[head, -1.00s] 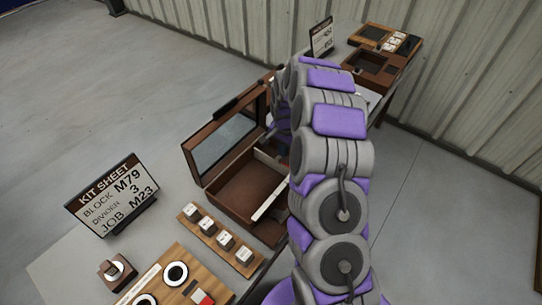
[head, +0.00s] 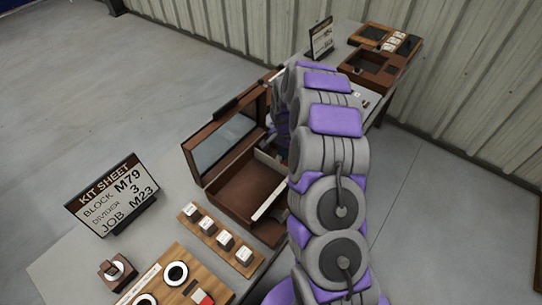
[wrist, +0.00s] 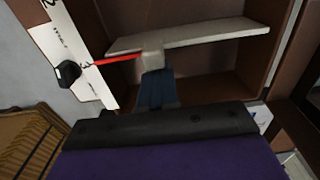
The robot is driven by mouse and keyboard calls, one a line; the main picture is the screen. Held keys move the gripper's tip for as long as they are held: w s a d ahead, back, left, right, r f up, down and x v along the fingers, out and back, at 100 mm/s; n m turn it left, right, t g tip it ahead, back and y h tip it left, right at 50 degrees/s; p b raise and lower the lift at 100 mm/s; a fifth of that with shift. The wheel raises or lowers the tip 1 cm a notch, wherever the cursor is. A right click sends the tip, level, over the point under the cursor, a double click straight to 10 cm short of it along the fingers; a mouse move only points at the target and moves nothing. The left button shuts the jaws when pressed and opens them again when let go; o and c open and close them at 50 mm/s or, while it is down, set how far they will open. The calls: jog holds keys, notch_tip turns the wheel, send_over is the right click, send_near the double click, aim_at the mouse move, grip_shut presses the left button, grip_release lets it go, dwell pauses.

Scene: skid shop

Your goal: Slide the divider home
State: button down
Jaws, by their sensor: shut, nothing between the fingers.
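The open box (head: 235,190) has brown walls and a raised glass lid. The divider (wrist: 195,35) is a pale, thin board across the brown compartment in the wrist view. A red pointer (wrist: 115,60) runs from the divider's left end to a white marked scale (wrist: 68,48); the mark it meets is too small to read surely. My gripper (wrist: 153,58) is shut and empty, its dark fingers at the divider's near edge by its left end. I cannot tell whether they touch. In the head view a pale strip (head: 270,200) shows in the box; my arm hides the gripper.
A kit sheet (head: 112,195) reads block M79, divider 3, job M23. A wooden strip with several white-topped blocks (head: 225,241) lies in front of the box. A wooden board (head: 172,288) is nearer. A second table (head: 345,50) with trays stands behind.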

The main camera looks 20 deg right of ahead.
aim_at(277, 159)
jog(key=shift+s+a+p, duration=0.15)
jog(key=shift+s+a, duration=0.35)
jog(key=shift+a, duration=0.25)
jog(key=shift+s+a+p, duration=0.15)
jog(key=shift+s+a, duration=0.35)
jog(key=shift+a, duration=0.25)
jog(key=shift+s+a, duration=0.5)
jog(key=shift+a, duration=0.25)
jog(key=shift+s+a, duration=0.45)
jog(key=shift+a, duration=0.35)
jog(key=shift+s+a+p, duration=0.25)
jog(key=shift+s+a, duration=0.25)
jog(key=shift+a, duration=0.2)
jog(key=shift+s+a+p, duration=0.2)
jog(key=shift+s+a, duration=0.25)
jog(key=shift+a, duration=0.25)
jog(key=shift+s+a, duration=0.1)
jog(key=shift+s+a, duration=0.45)
jog(key=shift+a, duration=0.25)
jog(key=shift+s+a, duration=0.4)
jog(key=shift+a, duration=0.25)
